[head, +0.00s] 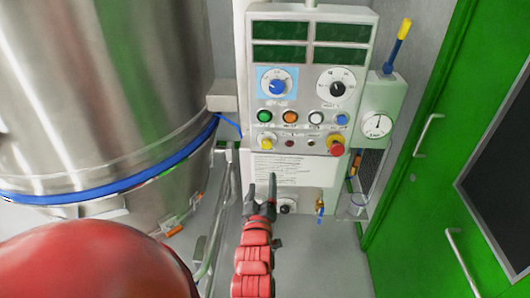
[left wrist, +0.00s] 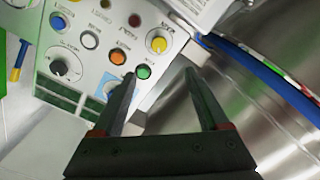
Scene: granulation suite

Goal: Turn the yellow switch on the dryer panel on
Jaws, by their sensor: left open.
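The dryer panel (head: 300,95) is a light grey upright box in the head view. The yellow switch (head: 265,143) is a small round knob at the panel's lower left, below the green button (head: 264,117). In the left wrist view the yellow switch (left wrist: 158,42) lies beyond the fingertips, and the green button (left wrist: 143,72) shows between the fingers, near the left one. Its setting is too small to read. My left gripper (head: 262,184) is open and empty, below the yellow switch in the head view. I see no contact with the switch. My right gripper is not in view.
A red emergency button (head: 336,146) is at the panel's lower right. A blue dial (head: 276,86) and a black dial (head: 337,88) sit higher. A steel vessel (head: 100,90) stands at left, a pressure gauge (head: 376,125) and green door (head: 440,180) at right.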

